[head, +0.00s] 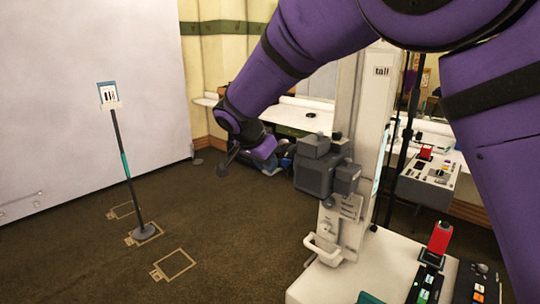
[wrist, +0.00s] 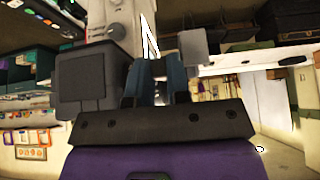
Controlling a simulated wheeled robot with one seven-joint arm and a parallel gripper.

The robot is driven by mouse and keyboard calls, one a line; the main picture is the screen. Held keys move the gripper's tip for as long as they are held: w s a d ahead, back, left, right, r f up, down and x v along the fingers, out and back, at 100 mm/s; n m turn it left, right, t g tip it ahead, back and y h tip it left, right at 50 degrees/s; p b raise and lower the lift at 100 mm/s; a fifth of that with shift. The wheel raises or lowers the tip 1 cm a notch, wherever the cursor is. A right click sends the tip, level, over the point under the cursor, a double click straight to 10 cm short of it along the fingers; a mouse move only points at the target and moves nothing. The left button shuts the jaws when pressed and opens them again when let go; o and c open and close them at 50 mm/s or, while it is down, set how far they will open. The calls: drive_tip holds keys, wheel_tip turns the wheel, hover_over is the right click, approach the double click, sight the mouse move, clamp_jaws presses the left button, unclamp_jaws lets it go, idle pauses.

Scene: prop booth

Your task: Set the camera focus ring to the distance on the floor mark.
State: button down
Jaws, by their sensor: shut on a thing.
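The dark grey box camera (head: 313,175) is mounted on a pale column in the head view; its body also fills the left of the wrist view (wrist: 85,82). My gripper (head: 289,156) is at the camera's left side. In the wrist view my gripper's blue fingers (wrist: 155,80) are shut on a small dark part between them, apparently the focus ring, mostly hidden. Ring markings cannot be read. Tan outlined floor marks (head: 173,265) lie on the brown carpet. A thin stand (head: 125,165) with a round base is on the middle mark; its card (head: 108,96) is too small to read.
The pale column (head: 347,100) carries a "tall" label. A white cart top (head: 375,262) with a red-topped device (head: 439,238) and button panels is at lower right. A counter (head: 300,115) runs along the back. The carpet left of the camera is mostly open.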

drive_tip(key=shift+f+t+h, duration=0.7)
drive_tip(key=shift+f+t, duration=0.25)
drive_tip(key=shift+t, duration=0.05)
drive_tip(key=c, duration=1.1)
unclamp_jaws()
drive_tip(key=v, duration=1)
drive_tip(key=shift+s+a+r, duration=0.2)
drive_tip(key=shift+s+r, duration=0.05)
